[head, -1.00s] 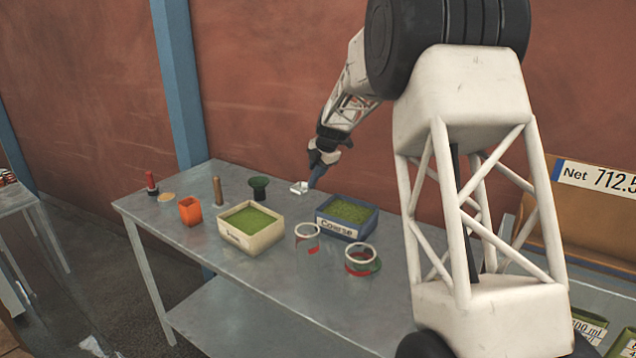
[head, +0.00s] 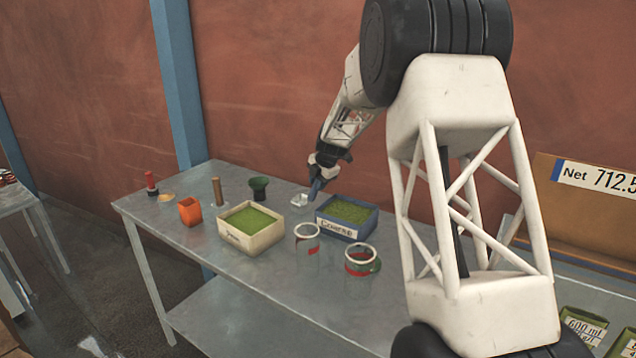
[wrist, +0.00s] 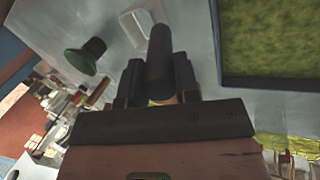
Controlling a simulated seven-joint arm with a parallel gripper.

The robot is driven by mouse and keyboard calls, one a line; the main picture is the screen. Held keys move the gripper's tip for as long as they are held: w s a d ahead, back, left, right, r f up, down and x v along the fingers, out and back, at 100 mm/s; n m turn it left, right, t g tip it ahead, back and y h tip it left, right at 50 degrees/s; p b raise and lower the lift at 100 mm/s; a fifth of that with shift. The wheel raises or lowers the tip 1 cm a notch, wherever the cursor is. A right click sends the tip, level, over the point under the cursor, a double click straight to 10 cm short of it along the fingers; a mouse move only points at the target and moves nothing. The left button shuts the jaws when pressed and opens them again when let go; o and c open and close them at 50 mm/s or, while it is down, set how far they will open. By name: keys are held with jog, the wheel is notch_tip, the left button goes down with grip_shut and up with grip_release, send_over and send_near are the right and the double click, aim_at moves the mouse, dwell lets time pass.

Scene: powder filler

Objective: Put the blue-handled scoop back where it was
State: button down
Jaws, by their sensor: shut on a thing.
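My gripper (head: 324,172) is shut on the blue handle of the scoop (head: 315,187), which it holds at the back of the table, beside the blue "Coarse" bin. The scoop's pale square head (head: 299,200) is low, at the tabletop or just above it; I cannot tell if it touches. In the wrist view the dark handle (wrist: 160,62) stands between the fingers, with the pale scoop head (wrist: 138,22) beyond it. The "Coarse" bin (head: 336,229) holds green powder and is just right of the scoop.
A dark green funnel-like piece (head: 259,188) stands left of the scoop. A cream bin (head: 251,241) of green powder, an orange cup (head: 190,211), a brown upright stick (head: 217,191) and a red-handled tool (head: 151,182) are farther left. Two clear jars (head: 307,238) (head: 361,265) stand in front.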

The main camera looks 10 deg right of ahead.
jog(key=c, duration=0.8)
grip_release()
jog(key=shift+f, duration=0.1)
jog(key=shift+c, duration=0.2)
jog(key=v, duration=1.2)
jog(key=shift+r, duration=0.2)
